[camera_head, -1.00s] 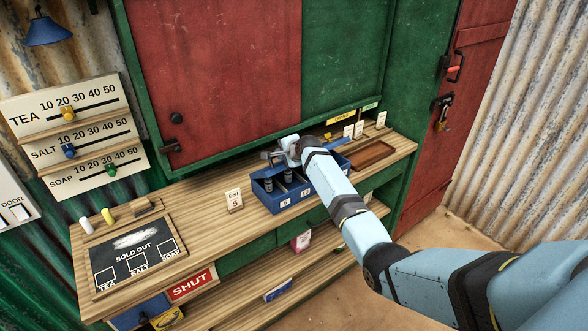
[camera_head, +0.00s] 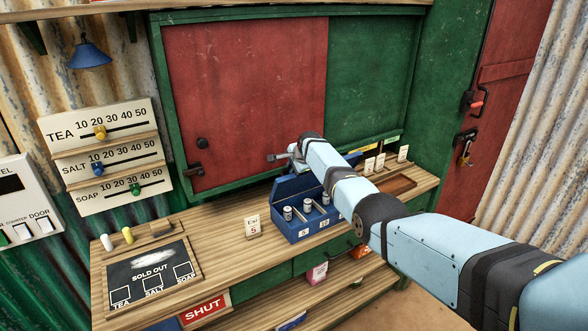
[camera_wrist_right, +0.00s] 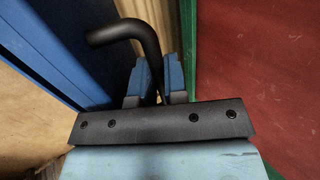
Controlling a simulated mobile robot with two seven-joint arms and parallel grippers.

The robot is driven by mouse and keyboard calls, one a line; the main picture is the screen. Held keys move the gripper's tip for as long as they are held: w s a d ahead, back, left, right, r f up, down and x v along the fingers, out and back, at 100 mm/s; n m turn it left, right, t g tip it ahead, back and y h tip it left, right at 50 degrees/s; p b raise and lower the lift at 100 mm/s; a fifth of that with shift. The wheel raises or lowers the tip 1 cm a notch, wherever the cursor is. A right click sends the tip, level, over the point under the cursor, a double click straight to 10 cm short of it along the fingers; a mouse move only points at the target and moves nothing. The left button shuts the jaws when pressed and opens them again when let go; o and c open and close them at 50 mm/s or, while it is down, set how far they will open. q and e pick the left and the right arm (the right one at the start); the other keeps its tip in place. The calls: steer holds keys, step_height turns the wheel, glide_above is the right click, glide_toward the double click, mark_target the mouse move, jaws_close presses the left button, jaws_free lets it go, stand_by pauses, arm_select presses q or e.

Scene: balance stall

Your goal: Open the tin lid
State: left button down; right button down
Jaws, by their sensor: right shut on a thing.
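The blue tin (camera_head: 301,233) stands on the counter with its top open, and small grey cylinders (camera_head: 308,205) show in its compartments. Its blue lid (camera_head: 354,159) is raised at the back, mostly hidden behind my right arm. In the right wrist view a blue panel, apparently the lid (camera_wrist_right: 52,62), is on the left. My right gripper (camera_head: 283,157) is above and behind the tin, close to the red shutter. In the right wrist view its fingers (camera_wrist_right: 155,84) are shut on a black bent handle (camera_wrist_right: 148,42). My left gripper is not in view.
The red sliding panel (camera_head: 250,105) stands close behind my right gripper. A price card (camera_head: 252,227) is left of the tin. Small cards (camera_head: 380,162) and a brown tray (camera_head: 398,186) are to its right. The slate (camera_head: 152,277) lies at the front left.

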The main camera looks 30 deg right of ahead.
stand_by(0.4)
steer(key=c, duration=1.5)
jaws_free()
steer(key=shift+s+r+p, duration=0.3)
steer(key=shift+r+p, duration=0.1)
steer(key=shift+r, duration=0.15)
steer(key=v, duration=1.2)
steer(key=shift+s+r, duration=0.2)
steer(key=shift+s, duration=0.05)
